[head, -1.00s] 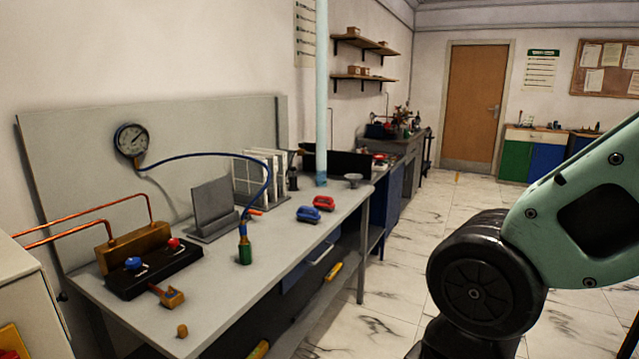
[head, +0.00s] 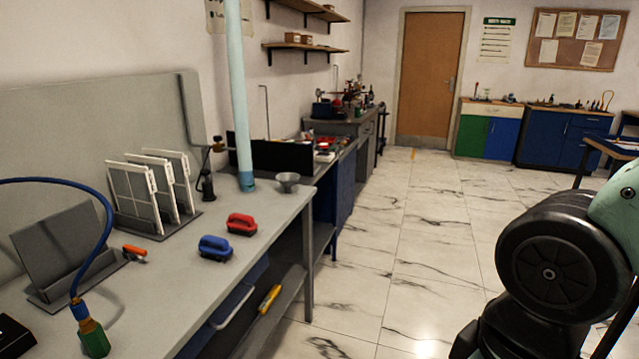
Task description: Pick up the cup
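A small grey cup (head: 288,182), wide at the top and narrow below, stands at the far right corner of the grey workbench (head: 176,297) in the head view. It is close to the pale blue post. My gripper is not in view. Only a part of my arm, pale green and black, shows at the right edge, well apart from the cup.
The marble floor (head: 400,255) right of the bench is clear.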

